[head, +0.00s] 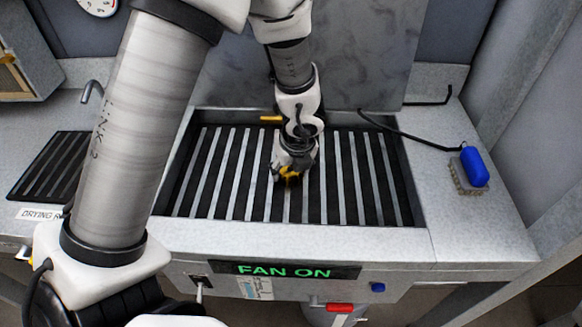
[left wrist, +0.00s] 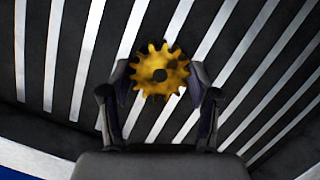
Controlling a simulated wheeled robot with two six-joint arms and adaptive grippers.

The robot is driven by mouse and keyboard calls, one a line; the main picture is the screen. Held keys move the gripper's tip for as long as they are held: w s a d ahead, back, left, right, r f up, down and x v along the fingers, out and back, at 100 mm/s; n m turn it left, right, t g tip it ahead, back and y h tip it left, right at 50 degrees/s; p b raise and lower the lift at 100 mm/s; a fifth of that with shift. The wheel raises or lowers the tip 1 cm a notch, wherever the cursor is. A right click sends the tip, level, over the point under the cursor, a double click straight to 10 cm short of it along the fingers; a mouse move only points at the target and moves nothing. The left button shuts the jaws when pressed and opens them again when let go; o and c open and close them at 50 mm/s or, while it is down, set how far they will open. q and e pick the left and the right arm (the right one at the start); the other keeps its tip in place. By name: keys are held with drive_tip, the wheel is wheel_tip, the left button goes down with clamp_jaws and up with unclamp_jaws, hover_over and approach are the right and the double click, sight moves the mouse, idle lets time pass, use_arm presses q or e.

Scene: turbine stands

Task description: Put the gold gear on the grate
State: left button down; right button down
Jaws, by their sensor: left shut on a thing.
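In the head view the gold gear (head: 290,175) shows as a small yellow patch under my left gripper (head: 287,176), over the middle of the grate (head: 235,190). The grate has light bars over a dark recess and also fills the left wrist view (left wrist: 230,75). I cannot tell whether the gear touches the bars. My right gripper is not in view.
A brush with a blue handle (head: 474,167) lies at the right of the counter, near a black cord (head: 410,135). A drying rack (head: 52,165) is at the left. A sign reading "FAN ON" (head: 290,271) and a red handle (head: 340,308) are on the front.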

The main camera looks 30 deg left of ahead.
sight(294, 177)
use_arm(q)
drive_tip(key=shift+f, duration=0.3)
drive_tip(key=shift+c, duration=1)
unclamp_jaws()
drive_tip(key=shift+o, duration=0.9)
drive_tip(key=p+v, duration=0.7)
drive_tip(key=shift+r, duration=0.2)
drive_tip(key=shift+f, duration=0.1)
